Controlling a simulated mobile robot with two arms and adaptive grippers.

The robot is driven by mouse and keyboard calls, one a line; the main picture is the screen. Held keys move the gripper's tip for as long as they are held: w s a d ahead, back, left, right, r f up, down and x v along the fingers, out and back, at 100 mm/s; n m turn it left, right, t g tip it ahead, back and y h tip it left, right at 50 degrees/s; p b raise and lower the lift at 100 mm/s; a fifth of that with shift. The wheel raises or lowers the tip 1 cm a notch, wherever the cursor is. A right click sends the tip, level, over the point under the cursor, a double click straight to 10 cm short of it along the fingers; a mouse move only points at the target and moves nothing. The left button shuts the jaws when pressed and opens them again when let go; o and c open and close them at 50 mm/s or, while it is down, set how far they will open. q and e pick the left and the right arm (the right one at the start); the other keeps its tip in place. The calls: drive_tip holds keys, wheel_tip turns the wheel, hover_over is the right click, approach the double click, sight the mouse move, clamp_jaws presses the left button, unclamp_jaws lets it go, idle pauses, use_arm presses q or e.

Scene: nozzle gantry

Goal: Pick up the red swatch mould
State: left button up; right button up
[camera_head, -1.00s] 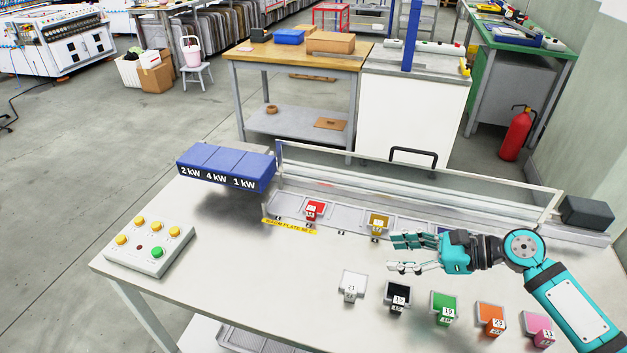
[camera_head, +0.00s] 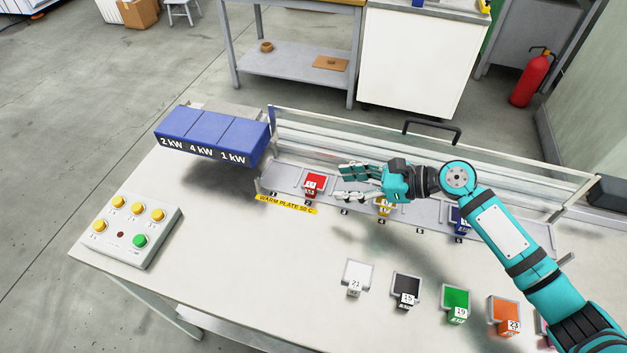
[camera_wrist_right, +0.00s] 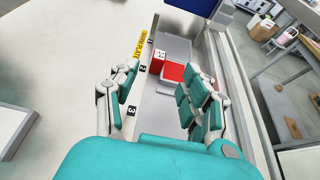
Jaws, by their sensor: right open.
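The red swatch mould (camera_head: 314,185) sits on the warm plate (camera_head: 291,181) near its left end, close to the yellow label. My right gripper (camera_head: 342,182) is open and empty, just right of the mould in the head view and apart from it. In the right wrist view, the red mould (camera_wrist_right: 174,71) shows ahead, between and beyond the open fingers (camera_wrist_right: 160,105), nearer the right finger. That finger may hide part of it. My left gripper is not in view.
A yellow mould (camera_head: 384,207) and a blue mould (camera_head: 459,217) sit farther right on the plate. White (camera_head: 357,274), black (camera_head: 406,287), green (camera_head: 455,300) and orange (camera_head: 504,311) moulds lie in front. A blue box (camera_head: 210,137) stands left; a clear guard (camera_head: 400,150) runs behind.

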sight(312, 185)
drive_tip(key=shift+x, duration=1.15)
drive_tip(key=shift+w+a, duration=0.1)
drive_tip(key=shift+a, duration=0.25)
drive_tip(key=p+x, duration=0.1)
drive_tip(key=x, duration=0.3)
drive_tip(key=shift+a+f, duration=0.1)
drive_tip(key=shift+f, duration=0.15)
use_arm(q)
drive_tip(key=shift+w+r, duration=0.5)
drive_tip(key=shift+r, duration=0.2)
use_arm(e)
drive_tip(key=shift+c, duration=0.2)
clamp_jaws()
